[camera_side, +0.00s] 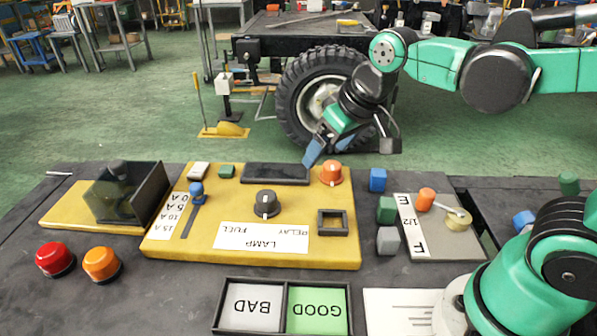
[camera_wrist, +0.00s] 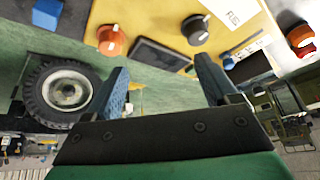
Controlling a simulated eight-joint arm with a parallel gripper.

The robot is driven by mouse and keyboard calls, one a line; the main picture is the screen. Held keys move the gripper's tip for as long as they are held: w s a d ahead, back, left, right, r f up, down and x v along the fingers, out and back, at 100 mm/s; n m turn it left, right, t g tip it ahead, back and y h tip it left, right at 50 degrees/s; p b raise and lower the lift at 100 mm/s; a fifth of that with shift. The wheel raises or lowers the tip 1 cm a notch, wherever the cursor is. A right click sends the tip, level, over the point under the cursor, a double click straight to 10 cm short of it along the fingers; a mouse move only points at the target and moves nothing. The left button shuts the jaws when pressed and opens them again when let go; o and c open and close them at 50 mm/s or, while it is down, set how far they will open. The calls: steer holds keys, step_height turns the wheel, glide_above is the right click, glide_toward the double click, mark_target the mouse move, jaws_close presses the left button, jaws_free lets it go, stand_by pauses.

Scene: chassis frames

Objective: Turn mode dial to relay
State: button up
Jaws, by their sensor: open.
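The dark grey dial (camera_side: 266,203) stands on the yellow panel (camera_side: 200,253), beside a white label (camera_side: 262,238) reading RELAY, LAMP and FUEL upside down. Its white mark runs roughly across the panel's depth; I cannot tell which word it indicates. The dial also shows in the wrist view (camera_wrist: 195,32), beyond my fingertips. My gripper (camera_side: 345,150) is open and empty, above and behind the panel's far right edge, apart from the dial. Both blue fingers show in the wrist view (camera_wrist: 163,78), with a gap between them.
An orange knob (camera_side: 331,172) and a dark screen (camera_side: 275,173) lie on the panel's far side. A blue-topped lever (camera_side: 196,188) stands left of the dial, a square frame (camera_side: 332,222) right of it. Coloured blocks (camera_side: 386,209) lie right of the panel. Air above the dial is clear.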

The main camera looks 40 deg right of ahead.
mark_target(266, 195)
steer(key=w+a+f+g, duration=0.1)
steer(key=w+a, duration=0.1)
steer(key=w+a+f+g, duration=0.2)
steer(key=w, duration=0.1)
steer(key=w+a+f+g, duration=0.1)
steer(key=w+a, duration=0.1)
steer(key=shift+w+f+g, duration=0.3)
steer(key=shift+f, duration=0.05)
steer(key=shift+w+a+f, duration=0.25)
steer(key=shift+f, duration=3.05)
jaws_close()
